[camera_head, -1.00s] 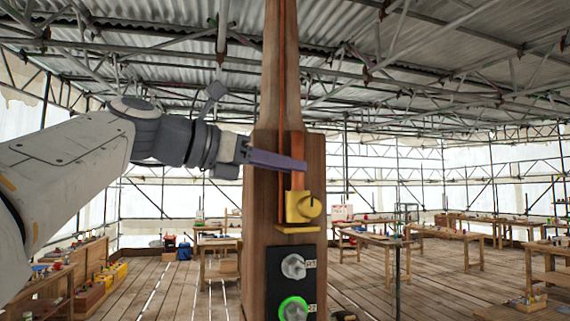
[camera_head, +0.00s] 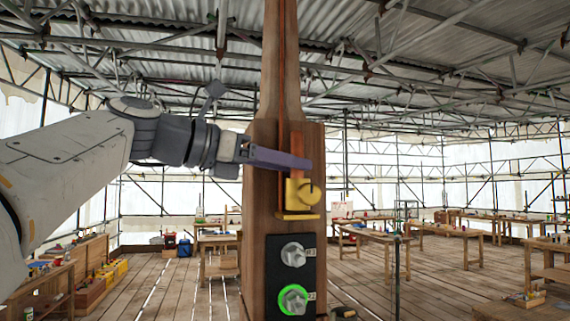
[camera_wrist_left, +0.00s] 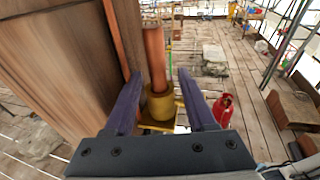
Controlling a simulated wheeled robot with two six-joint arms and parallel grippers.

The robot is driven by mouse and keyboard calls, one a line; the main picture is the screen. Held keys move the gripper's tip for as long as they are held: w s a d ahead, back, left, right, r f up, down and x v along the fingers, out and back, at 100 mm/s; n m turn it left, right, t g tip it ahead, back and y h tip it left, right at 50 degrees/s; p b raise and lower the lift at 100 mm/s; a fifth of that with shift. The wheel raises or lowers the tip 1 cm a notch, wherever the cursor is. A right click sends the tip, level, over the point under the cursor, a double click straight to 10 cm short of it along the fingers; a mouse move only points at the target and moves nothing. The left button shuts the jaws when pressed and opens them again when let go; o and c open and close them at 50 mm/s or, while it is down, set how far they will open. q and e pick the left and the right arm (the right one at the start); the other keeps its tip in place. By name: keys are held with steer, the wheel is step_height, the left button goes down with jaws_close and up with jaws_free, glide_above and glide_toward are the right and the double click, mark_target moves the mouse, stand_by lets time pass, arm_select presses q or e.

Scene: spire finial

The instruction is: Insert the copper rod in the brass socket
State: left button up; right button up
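The copper rod (camera_head: 299,146) stands upright along the right front of a wooden post. Its lower end meets the top of the brass socket (camera_head: 299,193), which sits on a small brass ledge; how deep the rod sits is unclear. My left gripper (camera_head: 308,163) reaches across the post just above the socket, a finger covering part of the rod. In the left wrist view, the gripper (camera_wrist_left: 157,85) is open, with a purple finger on each side of the rod (camera_wrist_left: 154,60) and gaps between. The socket (camera_wrist_left: 160,102) shows between the fingers. My right gripper is not in view.
The wooden post (camera_head: 258,220) carries a thin copper strip (camera_head: 282,90) and a black panel (camera_head: 272,280) with two knobs, the lower ringed in green. Workbenches (camera_head: 375,236) stand well behind. A red canister (camera_wrist_left: 223,108) is on the floor right of the fingers.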

arm_select(q)
steer(key=shift+w, duration=0.15)
steer(key=shift+a, duration=0.1)
steer(key=shift+a, duration=0.2)
steer(key=b+v, duration=0.2)
steer(key=v, duration=0.8)
steer(key=shift+s, duration=0.25)
steer(key=shift+d+r, duration=0.1)
